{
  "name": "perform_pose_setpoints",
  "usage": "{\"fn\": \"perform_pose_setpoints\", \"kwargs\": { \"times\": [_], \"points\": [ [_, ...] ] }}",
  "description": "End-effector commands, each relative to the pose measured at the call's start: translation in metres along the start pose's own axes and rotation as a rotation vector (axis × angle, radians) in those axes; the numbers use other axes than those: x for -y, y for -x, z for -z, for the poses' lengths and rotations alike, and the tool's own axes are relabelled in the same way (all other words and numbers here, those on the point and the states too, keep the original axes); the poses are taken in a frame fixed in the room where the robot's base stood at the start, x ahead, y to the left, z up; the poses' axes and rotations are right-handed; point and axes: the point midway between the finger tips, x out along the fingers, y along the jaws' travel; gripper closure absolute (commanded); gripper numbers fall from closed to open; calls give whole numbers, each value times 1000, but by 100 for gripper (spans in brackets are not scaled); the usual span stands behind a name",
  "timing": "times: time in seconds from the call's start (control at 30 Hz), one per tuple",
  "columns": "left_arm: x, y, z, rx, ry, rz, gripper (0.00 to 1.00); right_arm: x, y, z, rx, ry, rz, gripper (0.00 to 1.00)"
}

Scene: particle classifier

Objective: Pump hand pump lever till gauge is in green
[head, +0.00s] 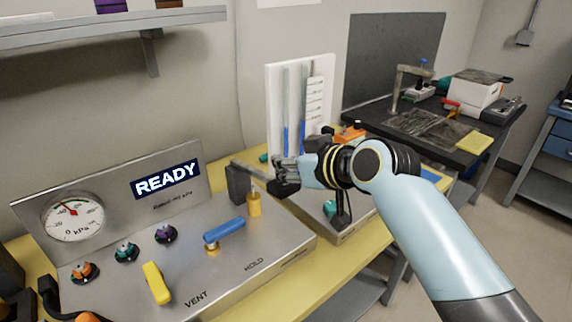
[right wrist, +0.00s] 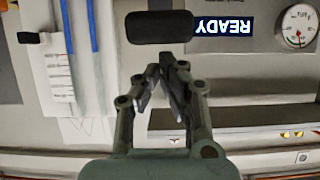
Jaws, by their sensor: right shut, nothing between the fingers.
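The gauge (head: 72,217) is a round white dial on the upright steel panel at the left, marked in kPa. The pump lever seems to be the metal bar with a dark grip (head: 238,184) at the console's back right. That dark grip (right wrist: 160,27) lies just beyond my fingertips in the wrist view. My right gripper (head: 284,178) is shut and empty, right of the grip. My left gripper is not in view.
The console top holds a blue-handled valve (head: 224,230), a yellow lever (head: 156,283), a small yellow post (head: 254,204) and several knobs. A READY display (head: 166,181) is lit. A white board with blue tubes (head: 300,95) stands behind my gripper. A dark bench is at the right.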

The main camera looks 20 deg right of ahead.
Motion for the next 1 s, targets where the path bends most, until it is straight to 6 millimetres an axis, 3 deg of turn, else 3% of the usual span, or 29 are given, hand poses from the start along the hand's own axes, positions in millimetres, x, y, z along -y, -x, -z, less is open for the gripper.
{"fn": "perform_pose_setpoints", "kwargs": {
  "times": [0.53,1.0],
  "points": [
    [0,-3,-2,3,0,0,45,0,-1,-7,-6,-1,0,100],
    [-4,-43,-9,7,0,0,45,0,-4,-30,-95,-1,0,100]
  ]
}}
